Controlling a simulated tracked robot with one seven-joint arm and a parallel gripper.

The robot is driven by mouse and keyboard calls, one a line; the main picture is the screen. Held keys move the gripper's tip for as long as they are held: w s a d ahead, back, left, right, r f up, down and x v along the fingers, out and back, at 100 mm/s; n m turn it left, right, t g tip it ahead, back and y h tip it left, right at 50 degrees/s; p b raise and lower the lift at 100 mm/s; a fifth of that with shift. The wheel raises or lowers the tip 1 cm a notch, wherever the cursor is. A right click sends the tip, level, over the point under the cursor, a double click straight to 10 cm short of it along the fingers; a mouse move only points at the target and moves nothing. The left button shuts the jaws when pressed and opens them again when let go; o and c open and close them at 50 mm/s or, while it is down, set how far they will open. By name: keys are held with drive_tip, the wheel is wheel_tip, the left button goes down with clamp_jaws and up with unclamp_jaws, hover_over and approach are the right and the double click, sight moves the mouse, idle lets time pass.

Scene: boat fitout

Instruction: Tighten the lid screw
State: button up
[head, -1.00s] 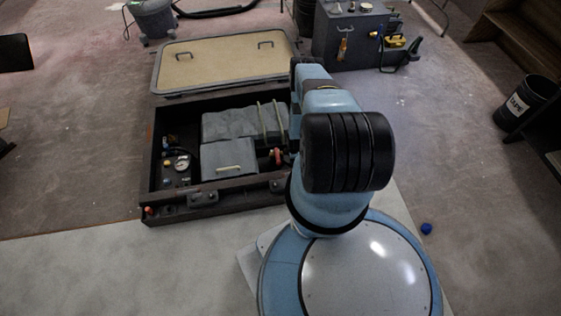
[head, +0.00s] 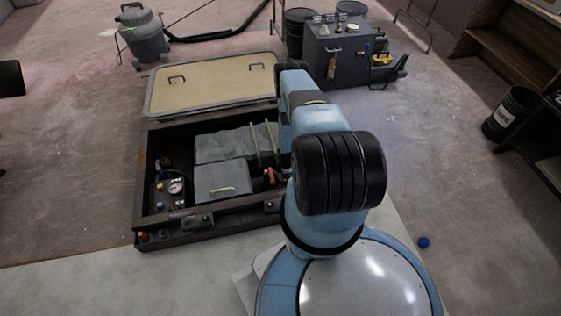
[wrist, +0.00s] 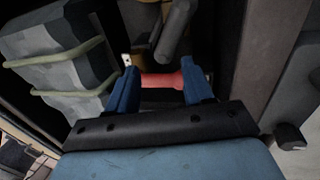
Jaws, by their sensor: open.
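My gripper (wrist: 160,76) shows in the wrist view with its two blue fingers apart. A red handle-like part (wrist: 163,80) lies across the gap between the fingers; I cannot tell whether they touch it. A red part (head: 269,177) also shows in the head view, inside the open dark case (head: 235,230), beside my arm. In the head view my gripper is hidden behind my arm. I cannot pick out the lid screw for certain. A grey covered box (head: 220,182) with a pale handle sits in the case.
Strapped grey blocks (wrist: 55,65) lie left of my gripper in the wrist view. A gauge (head: 175,187) and fittings fill the case's left side. A tan lid panel (head: 215,88) lies behind it. A grey cabinet (head: 340,50) stands at the back. Floor at right is mostly clear.

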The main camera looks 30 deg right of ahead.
wheel_tip(320, 180, up, 11)
drive_tip(key=a, duration=0.2)
idle(1.5)
drive_tip(key=shift+w, duration=0.1)
idle(0.4)
drive_tip(key=v, duration=1.3)
drive_tip(key=shift+r, duration=0.3)
